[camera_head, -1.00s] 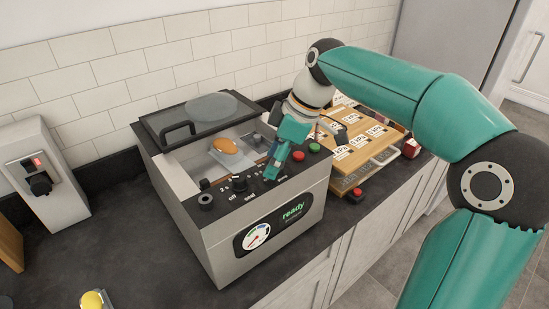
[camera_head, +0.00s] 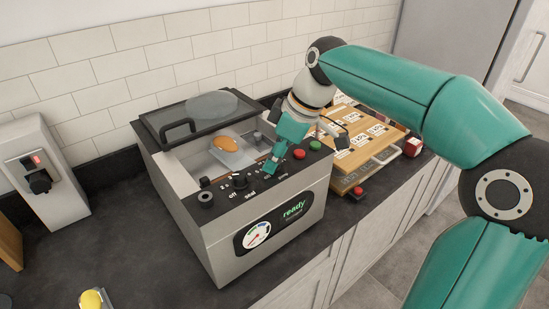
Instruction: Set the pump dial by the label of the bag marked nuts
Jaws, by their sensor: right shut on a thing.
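The machine (camera_head: 205,225) has an open chamber and a front panel with knobs and buttons. My right gripper (camera_head: 272,171) reaches down onto the panel and is shut on the pump dial, which its fingers mostly hide. The dial's pointer and setting cannot be read. A clear bag (camera_head: 236,158) with an orange-brown content lies in the chamber; I cannot read a label on it. The bag marked nuts cannot be made out. My left gripper is not in view.
A second black knob (camera_head: 240,181) sits left of my gripper. Red (camera_head: 299,154) and green (camera_head: 315,145) buttons are close on its right. The glazed lid (camera_head: 205,108) stands open behind. A wooden board with labels (camera_head: 372,150) is at right. The front-left counter (camera_head: 100,250) is mostly clear.

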